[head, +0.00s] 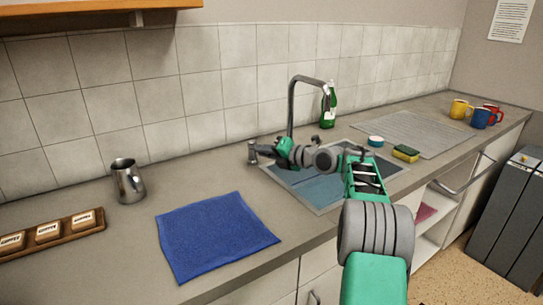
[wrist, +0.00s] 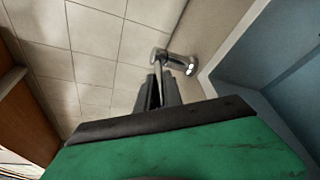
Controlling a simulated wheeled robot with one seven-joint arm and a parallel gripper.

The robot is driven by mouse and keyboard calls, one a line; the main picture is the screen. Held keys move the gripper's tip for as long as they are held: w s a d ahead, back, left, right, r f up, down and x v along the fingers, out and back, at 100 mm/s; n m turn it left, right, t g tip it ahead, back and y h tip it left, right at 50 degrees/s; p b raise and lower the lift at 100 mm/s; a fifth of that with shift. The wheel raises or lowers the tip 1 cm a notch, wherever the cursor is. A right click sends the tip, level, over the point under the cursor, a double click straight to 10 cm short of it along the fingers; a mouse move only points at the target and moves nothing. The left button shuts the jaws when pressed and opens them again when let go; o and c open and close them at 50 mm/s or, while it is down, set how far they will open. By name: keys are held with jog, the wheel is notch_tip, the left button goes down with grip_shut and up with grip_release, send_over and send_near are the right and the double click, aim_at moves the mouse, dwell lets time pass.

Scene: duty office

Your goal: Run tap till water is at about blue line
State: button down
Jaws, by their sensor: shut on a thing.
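The tall grey tap (head: 291,105) arches over the sink (head: 325,208) at the back of the counter. My gripper (head: 262,150) is shut on the tap's lever (head: 252,153), left of the spout. In the wrist view the fingers (wrist: 158,93) close on the thin lever rod by the shiny lever base (wrist: 176,62). The basin (head: 318,187) looks blue-grey, partly hidden by my arm.
A blue cloth (head: 214,234) lies left of the sink, with a steel jug (head: 128,181) beyond it. A green bottle (head: 327,108) stands behind the sink. A sponge (head: 406,153) and drying mat (head: 418,132) lie to its right, with mugs (head: 481,118) farther off.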

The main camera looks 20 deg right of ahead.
jog(key=shift+a+f, duration=0.1)
jog(key=shift+a, duration=0.05)
jog(key=c, duration=1.6)
grip_release()
jog(key=shift+a, duration=0.1)
jog(key=shift+o, duration=0.6)
jog(key=shift+d, duration=0.2)
jog(key=v, duration=0.8)
jog(key=shift+b, duration=0.4)
jog(key=shift+w, duration=0.1)
